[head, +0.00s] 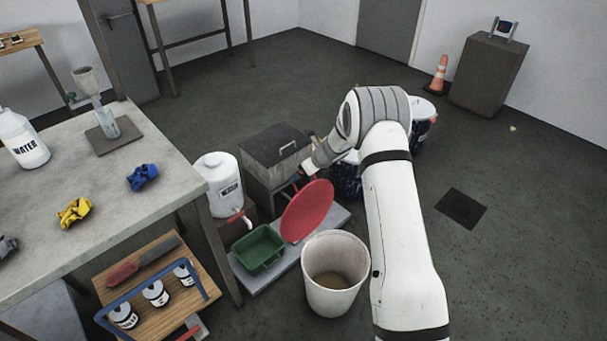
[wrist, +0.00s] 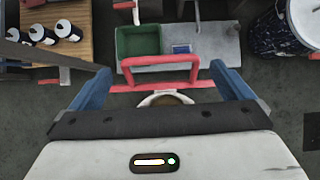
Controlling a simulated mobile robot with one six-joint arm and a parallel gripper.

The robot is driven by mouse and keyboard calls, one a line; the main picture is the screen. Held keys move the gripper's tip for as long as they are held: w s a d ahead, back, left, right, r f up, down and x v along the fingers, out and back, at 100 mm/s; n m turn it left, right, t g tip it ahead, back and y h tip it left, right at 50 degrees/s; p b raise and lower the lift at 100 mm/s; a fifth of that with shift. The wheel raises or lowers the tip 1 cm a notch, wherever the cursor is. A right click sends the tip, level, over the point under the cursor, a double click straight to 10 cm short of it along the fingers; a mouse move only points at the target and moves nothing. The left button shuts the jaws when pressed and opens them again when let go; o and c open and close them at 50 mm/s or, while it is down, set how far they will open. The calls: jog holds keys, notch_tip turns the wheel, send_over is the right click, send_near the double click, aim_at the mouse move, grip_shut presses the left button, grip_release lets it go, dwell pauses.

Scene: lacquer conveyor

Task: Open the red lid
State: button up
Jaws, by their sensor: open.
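The red lid (head: 307,211) is a round disc, steeply tilted in the head view, beside the green tray. In the wrist view the lid (wrist: 124,89) shows nearly edge-on as a thin red strip with a red bar handle (wrist: 160,63) on it. My gripper (wrist: 162,72) is open, its blue fingers apart on either side of the handle, with no visible grip on it. In the head view my gripper (head: 304,178) is at the lid's upper edge, partly hidden by my arm. What the lid is fixed to cannot be seen.
A white bucket (head: 334,295) with brownish contents stands in front of the lid. The green tray (head: 258,249) lies on a grey platform (head: 275,276). A white canister (head: 221,190) and a grey box (head: 276,150) stand behind. The table (head: 125,190) is at left; open floor lies right.

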jog(key=shift+s+d+r, duration=0.15)
jog(key=shift+r, duration=0.1)
